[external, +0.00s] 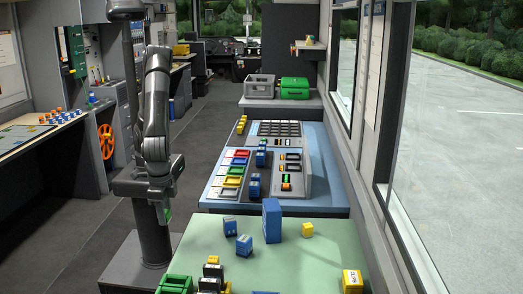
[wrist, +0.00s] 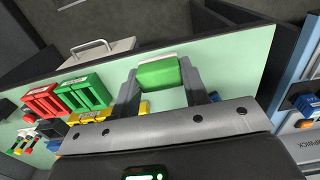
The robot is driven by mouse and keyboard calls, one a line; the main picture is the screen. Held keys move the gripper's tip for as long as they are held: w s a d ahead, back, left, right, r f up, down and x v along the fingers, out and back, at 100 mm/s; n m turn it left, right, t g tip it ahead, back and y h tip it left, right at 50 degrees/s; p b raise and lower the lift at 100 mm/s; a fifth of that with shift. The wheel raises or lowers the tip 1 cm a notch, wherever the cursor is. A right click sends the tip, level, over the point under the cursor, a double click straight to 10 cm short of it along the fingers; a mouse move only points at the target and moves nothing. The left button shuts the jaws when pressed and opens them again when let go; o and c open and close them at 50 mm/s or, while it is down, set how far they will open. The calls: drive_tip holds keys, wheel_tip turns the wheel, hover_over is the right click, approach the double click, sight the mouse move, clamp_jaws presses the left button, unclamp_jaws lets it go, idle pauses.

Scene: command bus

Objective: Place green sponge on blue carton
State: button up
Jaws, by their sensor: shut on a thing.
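The green sponge (wrist: 158,75) is between the two fingers of my gripper (wrist: 159,82) in the wrist view, with a pale strip along its far edge. My gripper is shut on it. In the external view my gripper (external: 163,208) hangs pointing down left of the pale green table, with a bit of green at its tip. The blue carton (external: 272,220) stands upright near the table's far edge, to the right of my gripper and well apart from it. I cannot clearly make out the carton in the wrist view.
A blue control console (external: 330,192) lies beyond. Red crates (wrist: 42,102) show at left in the wrist view.

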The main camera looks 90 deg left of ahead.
drive_tip(key=shift+s+r, duration=0.35)
drive_tip(key=shift+s, duration=0.2)
drive_tip(key=w+a+r, duration=0.4)
drive_tip(key=w+r, duration=0.2)
drive_tip(key=w, duration=0.5)
drive_tip(key=w+a+r, duration=0.3)
drive_tip(key=w+r, duration=0.4)
drive_tip(key=w, duration=0.5)
hover_over(272, 200)
drive_tip(key=f, duration=0.6)
drive_tip(key=shift+s+d+f, duration=0.15)
drive_tip(key=shift+s+f, duration=0.15)
drive_tip(key=shift+f, duration=0.05)
drive_tip(key=shift+w+a+f, duration=0.2)
drive_tip(key=shift+w+f, duration=0.1)
drive_tip(key=shift+w, duration=0.1)
drive_tip(key=shift+f, duration=1.95)
drive_tip(key=shift+f, duration=0.15)
drive_tip(key=o, duration=0.9)
drive_tip(key=shift+o, duration=0.2)
